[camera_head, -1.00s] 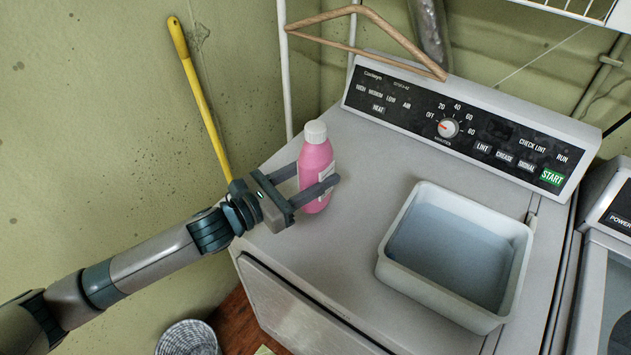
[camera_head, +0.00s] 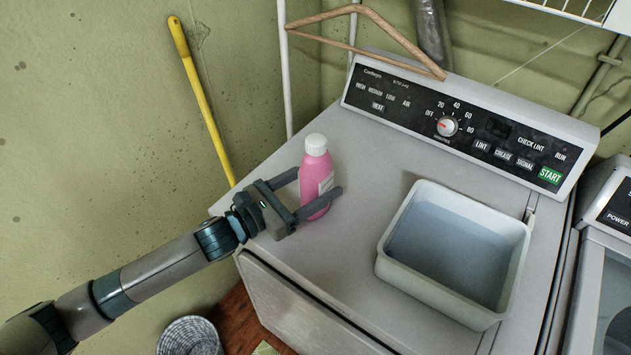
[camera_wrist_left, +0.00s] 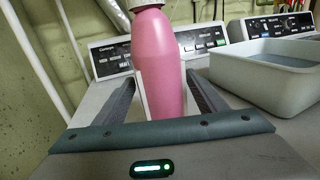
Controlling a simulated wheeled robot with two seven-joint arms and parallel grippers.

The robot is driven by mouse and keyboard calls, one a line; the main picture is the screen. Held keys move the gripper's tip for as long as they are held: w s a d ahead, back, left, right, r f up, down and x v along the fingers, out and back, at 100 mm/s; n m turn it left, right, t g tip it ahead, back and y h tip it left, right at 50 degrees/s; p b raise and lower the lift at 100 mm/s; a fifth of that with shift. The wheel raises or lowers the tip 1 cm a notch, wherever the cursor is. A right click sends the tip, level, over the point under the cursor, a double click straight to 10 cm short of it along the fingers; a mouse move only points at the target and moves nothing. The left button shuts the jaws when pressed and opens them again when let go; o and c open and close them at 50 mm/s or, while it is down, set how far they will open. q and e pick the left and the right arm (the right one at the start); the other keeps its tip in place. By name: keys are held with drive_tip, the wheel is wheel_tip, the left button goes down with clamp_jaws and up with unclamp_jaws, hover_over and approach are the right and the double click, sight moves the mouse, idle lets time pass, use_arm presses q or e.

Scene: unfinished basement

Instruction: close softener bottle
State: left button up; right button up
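The pink softener bottle (camera_head: 312,180) with a white cap (camera_head: 316,144) is upright over the left front part of the dryer top. The cap sits on its neck; I cannot tell how tightly. My left gripper (camera_head: 318,192) comes from the left, with one finger on each side of the bottle's lower body, shut on it. In the left wrist view the bottle (camera_wrist_left: 160,70) fills the space between the fingertips (camera_wrist_left: 160,85); its cap is mostly cut off at the top. Whether its base touches the dryer is hard to tell. My right gripper is not in view.
A white tub (camera_head: 385,262) with bluish liquid stands on the dryer (camera_head: 350,150) right of the bottle. The control panel (camera_head: 470,125) and a wooden hanger (camera_head: 400,38) are behind. A yellow handle (camera_head: 205,105) leans on the wall; a basket (camera_head: 190,338) is below.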

use_arm(q)
drive_tip(key=shift+r, duration=0.2)
drive_tip(key=shift+s+a+f, duration=0.15)
drive_tip(key=shift+a, duration=0.1)
drive_tip(key=b+v, duration=0.3)
drive_tip(key=v, duration=0.7)
drive_tip(key=shift+b, duration=0.3)
drive_tip(key=shift+s+a, duration=0.45)
drive_tip(key=shift+a, duration=0.1)
